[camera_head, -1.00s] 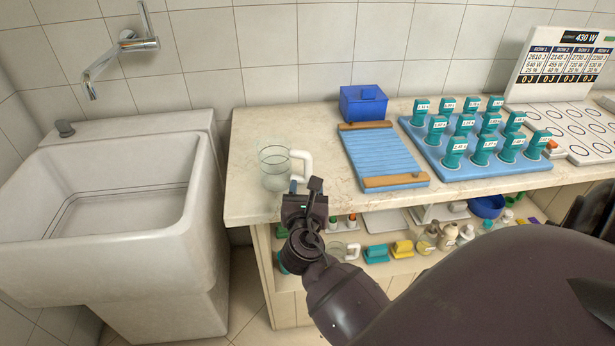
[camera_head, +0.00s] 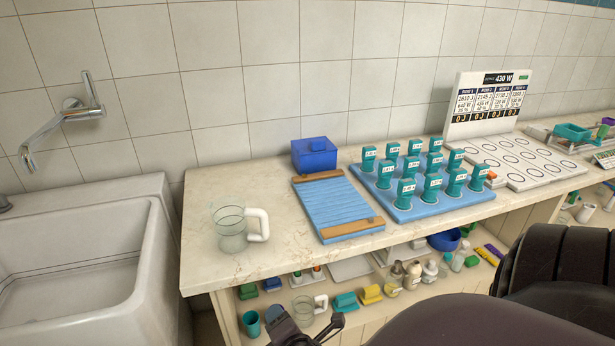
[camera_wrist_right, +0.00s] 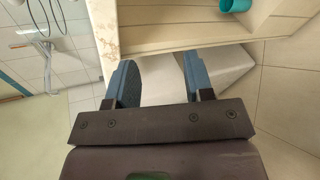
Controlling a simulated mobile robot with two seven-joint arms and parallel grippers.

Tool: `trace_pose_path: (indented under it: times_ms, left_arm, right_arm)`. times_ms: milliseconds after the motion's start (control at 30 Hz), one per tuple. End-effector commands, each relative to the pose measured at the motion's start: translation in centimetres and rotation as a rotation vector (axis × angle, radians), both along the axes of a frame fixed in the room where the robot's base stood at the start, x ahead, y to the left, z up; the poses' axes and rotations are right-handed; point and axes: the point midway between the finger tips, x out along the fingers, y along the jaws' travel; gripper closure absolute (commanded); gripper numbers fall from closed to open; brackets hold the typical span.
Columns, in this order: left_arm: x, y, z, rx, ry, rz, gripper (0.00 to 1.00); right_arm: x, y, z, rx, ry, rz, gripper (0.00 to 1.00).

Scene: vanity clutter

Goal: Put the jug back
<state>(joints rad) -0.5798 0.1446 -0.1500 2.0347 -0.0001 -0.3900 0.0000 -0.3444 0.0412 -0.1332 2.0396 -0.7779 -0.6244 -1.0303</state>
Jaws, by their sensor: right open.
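A clear jug with a white handle (camera_head: 232,232) stands upright on the left end of the counter, its handle to the right. Another clear jug with a white handle (camera_head: 304,310) stands on the shelf below the counter. My right gripper (camera_head: 305,325) is low in front of that shelf, partly cut off by the bottom edge of the head view. In the right wrist view my right gripper (camera_wrist_right: 158,80) is open, with nothing between its fingers. My left gripper does not show.
A blue ribbed board (camera_head: 338,207), a blue box (camera_head: 314,155) and a blue tray of teal weights (camera_head: 425,205) occupy the counter (camera_head: 275,262). A white sink (camera_head: 90,270) stands left. Small bottles and blocks fill the shelf. A teal cup (camera_wrist_right: 234,5) shows in the wrist view.

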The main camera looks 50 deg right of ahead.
Motion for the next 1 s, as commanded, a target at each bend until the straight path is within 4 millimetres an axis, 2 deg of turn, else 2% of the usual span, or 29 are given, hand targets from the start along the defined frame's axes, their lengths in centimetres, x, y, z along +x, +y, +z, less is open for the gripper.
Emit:
trace_pose_path:
  times_ms: [100,300,500,700,1000]
  left_arm:
    - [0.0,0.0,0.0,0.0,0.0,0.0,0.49]
    - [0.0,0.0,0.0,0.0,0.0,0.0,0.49]
    - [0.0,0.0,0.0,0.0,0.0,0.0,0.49]
    - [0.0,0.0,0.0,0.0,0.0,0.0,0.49]
    - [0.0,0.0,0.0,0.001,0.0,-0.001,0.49]
  right_arm:
    - [-2.5,0.6,-2.5,0.364,-0.053,-0.069,0.52]
    - [-6.5,1.8,-5.3,0.973,-0.127,-0.265,0.52]
    - [-9.4,2.5,-6.5,1.394,-0.173,-0.463,0.52]
    - [-10.3,2.7,-6.8,1.537,-0.19,-0.541,0.52]
    - [-10.2,2.7,-6.8,1.539,-0.191,-0.541,0.52]
